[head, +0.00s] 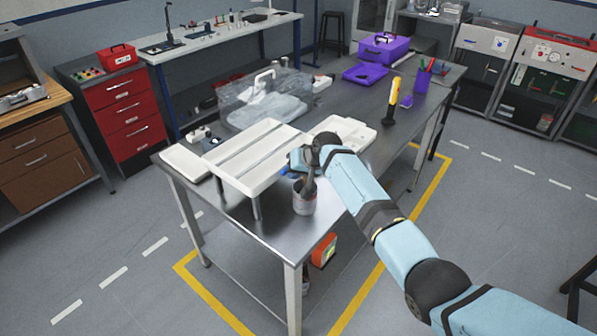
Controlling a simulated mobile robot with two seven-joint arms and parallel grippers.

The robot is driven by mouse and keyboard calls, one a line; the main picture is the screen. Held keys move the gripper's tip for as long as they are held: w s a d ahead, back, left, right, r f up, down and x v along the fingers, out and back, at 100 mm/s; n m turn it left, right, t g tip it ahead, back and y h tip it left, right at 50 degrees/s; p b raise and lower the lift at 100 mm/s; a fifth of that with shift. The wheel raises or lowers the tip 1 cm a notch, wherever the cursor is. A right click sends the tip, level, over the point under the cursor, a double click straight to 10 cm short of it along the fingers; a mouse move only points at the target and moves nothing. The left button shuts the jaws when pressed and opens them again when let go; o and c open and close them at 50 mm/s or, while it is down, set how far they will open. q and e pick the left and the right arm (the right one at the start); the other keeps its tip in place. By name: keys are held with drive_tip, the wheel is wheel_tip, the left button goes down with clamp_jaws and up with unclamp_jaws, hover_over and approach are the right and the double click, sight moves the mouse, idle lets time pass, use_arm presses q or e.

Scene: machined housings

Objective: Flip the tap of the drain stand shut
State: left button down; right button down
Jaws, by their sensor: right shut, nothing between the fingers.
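The drain stand is a long white trough (236,158) raised on thin legs on the steel table. A small blue part (284,171), which looks like the tap's lever, shows at its front right end. My right gripper (297,161) is right at that end, beside the blue part. It is shut and holds nothing. Gripper and wrist hide most of the tap, so its position and any contact are unclear. A grey can (304,202) stands below that end, with something dark upright above it. My left gripper is not in view.
On the steel table (270,228), a clear lidded bin (263,97) stands behind the trough and a white tray (352,130) to its right. A yellow-handled tool (392,100), purple cup (422,82) and purple case (385,48) stand farther back.

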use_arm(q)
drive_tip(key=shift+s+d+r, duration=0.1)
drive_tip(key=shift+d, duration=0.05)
use_arm(e)
drive_tip(key=shift+s+a, duration=0.2)
drive_tip(key=shift+a, duration=0.3)
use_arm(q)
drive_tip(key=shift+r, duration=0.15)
use_arm(e)
drive_tip(key=shift+d, duration=0.1)
